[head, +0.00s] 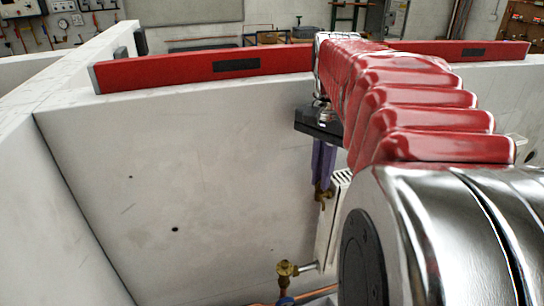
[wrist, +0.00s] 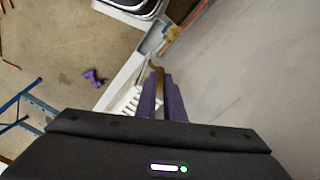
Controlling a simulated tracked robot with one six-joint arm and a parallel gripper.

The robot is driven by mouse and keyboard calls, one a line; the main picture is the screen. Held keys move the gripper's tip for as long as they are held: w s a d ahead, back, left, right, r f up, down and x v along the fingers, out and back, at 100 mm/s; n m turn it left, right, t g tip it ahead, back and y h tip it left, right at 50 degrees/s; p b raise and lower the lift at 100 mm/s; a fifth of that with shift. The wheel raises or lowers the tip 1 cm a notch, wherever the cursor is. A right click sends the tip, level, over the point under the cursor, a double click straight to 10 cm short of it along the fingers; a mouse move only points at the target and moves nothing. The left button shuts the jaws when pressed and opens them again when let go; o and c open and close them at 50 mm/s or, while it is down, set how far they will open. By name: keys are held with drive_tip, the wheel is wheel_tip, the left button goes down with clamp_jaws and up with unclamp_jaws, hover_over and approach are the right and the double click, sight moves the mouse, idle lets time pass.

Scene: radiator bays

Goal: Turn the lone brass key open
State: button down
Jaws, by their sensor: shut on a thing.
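The brass key (head: 323,194) is at the upper left corner of the white radiator (head: 331,222), against the pale wall. My gripper (head: 322,180) points down from above, with its purple fingers closed on the key's upper part. In the wrist view my gripper (wrist: 160,80) has the brass piece (wrist: 157,72) between its fingertips. The fingers hide part of the key, so I cannot tell how far it is turned.
A brass valve (head: 285,269) with a blue part beneath it sits low on the radiator pipe. A red level (head: 210,69) lies along the wall top. A side wall (head: 70,190) closes the bay at left. In the wrist view a small purple object (wrist: 95,77) lies on the floor.

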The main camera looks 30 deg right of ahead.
drive_tip(key=n, duration=0.6)
drive_tip(key=shift+w+r, duration=0.1)
drive_tip(key=shift+w, duration=0.05)
drive_tip(key=shift+n, duration=0.3)
drive_tip(key=c, duration=1.9)
unclamp_jaws()
drive_tip(key=shift+c, duration=0.2)
drive_tip(key=shift+r, duration=0.1)
drive_tip(key=shift+r, duration=3.8)
drive_tip(key=shift+c, duration=0.2)
